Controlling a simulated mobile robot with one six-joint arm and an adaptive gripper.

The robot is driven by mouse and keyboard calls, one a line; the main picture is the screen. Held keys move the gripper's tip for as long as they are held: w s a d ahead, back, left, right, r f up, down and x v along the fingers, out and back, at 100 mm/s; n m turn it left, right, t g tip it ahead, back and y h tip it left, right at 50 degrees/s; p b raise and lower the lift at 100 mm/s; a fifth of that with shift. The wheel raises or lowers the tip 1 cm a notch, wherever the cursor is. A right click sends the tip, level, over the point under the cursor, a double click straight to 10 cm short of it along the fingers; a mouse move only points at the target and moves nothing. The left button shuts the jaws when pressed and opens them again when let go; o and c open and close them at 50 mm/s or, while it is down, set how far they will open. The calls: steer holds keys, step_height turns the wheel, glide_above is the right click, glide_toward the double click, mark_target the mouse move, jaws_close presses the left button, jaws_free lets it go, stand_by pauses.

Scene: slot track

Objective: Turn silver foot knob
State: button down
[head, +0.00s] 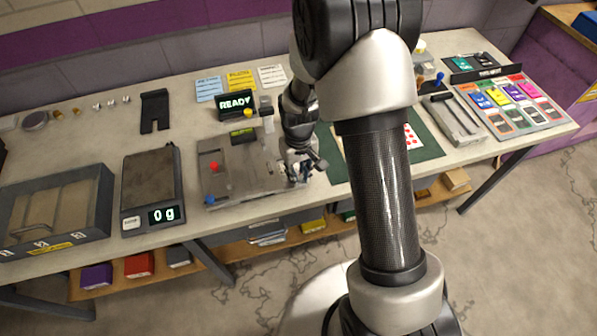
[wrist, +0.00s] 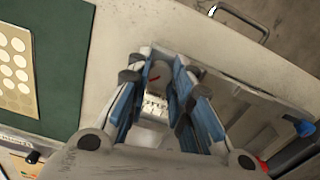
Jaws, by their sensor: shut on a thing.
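A white lettered label lies just below the knob in the wrist view. The fixture also carries a red knob (head: 213,164) and a blue knob (head: 209,199).
A READY display (head: 236,102) stands behind the fixture. A scale (head: 150,185) reading 0 g and a partitioned tray (head: 55,210) are to the left. A green mat (head: 425,145) lies right of my gripper. Bare table lies between scale and fixture.

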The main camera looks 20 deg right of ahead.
mark_target(299, 175)
steer(key=c, duration=1.4)
jaws_free()
steer(key=shift+r, duration=0.1)
step_height(299, 175, up, 12)
steer(key=shift+f, duration=0.1)
steer(key=s+r+t, duration=0.2)
steer(key=s+r, duration=0.8)
steer(key=r, duration=0.3)
steer(key=s+r+t, duration=0.1)
steer(key=s, duration=0.3)
steer(key=s+r+m, duration=0.1)
steer(key=s, duration=0.2)
steer(key=s+r+t, duration=0.1)
steer(key=s+r, duration=0.1)
steer(key=s, duration=0.2)
steer(key=shift+s+r+m+t, duration=0.1)
steer(key=shift+s+m+t, duration=0.2)
steer(key=shift+m, duration=0.1)
